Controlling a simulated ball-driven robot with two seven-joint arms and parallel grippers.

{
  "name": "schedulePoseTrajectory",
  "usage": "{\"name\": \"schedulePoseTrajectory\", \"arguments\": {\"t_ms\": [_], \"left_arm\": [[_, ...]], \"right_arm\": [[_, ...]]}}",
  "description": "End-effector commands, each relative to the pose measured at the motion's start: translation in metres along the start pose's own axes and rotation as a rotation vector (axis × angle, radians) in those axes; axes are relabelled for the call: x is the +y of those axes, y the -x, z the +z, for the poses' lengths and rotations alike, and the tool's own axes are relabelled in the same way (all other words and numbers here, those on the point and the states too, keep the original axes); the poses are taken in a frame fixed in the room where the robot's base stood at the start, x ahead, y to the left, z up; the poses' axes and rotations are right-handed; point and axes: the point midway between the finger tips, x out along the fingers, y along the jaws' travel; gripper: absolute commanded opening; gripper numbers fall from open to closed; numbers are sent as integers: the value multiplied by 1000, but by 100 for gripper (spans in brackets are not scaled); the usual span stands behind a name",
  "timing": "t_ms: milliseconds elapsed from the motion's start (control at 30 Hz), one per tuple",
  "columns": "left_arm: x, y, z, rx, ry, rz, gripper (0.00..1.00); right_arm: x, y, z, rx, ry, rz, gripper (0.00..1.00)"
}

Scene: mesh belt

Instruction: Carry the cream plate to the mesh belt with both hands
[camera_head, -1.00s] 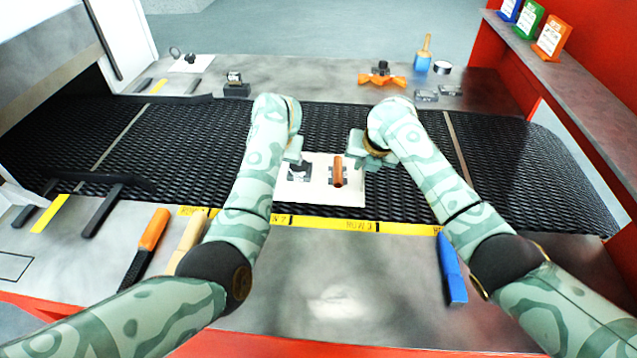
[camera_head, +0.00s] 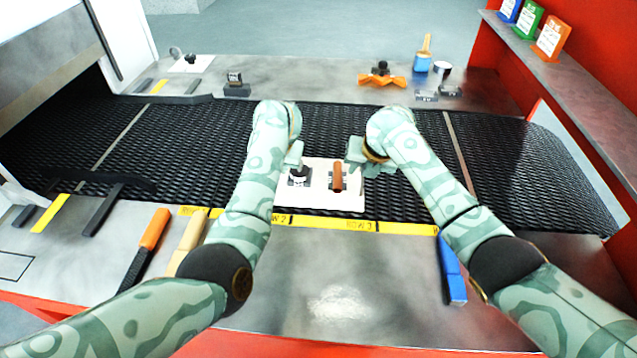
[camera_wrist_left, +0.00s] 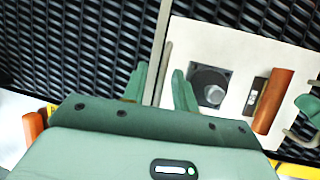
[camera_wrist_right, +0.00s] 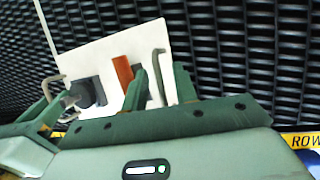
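The cream plate (camera_head: 318,204) lies flat over the mesh belt (camera_head: 215,140), its near edge close to the yellow row strip. A thin grey handle stands at each end. My left gripper (camera_head: 293,158) is at the left end; its fingers (camera_wrist_left: 160,85) stand apart around that handle. My right gripper (camera_head: 362,160) is at the right end; its fingers (camera_wrist_right: 161,82) stand apart either side of the bent handle (camera_wrist_right: 160,68). Forearms hide part of the belt.
A yellow strip with row labels (camera_head: 330,223) runs along the belt's near edge. An orange-handled tool (camera_head: 154,230) and a blue tool (camera_head: 451,270) lie on the near counter. An orange clamp-like part (camera_head: 382,79) sits on the far counter. Bare mesh lies either side.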

Motion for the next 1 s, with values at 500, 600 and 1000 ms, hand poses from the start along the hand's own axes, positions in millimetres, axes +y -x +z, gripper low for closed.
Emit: {"name": "schedulePoseTrajectory", "arguments": {"t_ms": [500,600,1000], "left_arm": [[17,82,34,-1,1,-2,29],[18,86,36,0,1,-2,29],[18,87,36,0,0,-2,29]], "right_arm": [[0,0,0,0,0,0,29],[0,4,0,-1,0,2,29],[0,85,1,-4,1,1,29]]}}
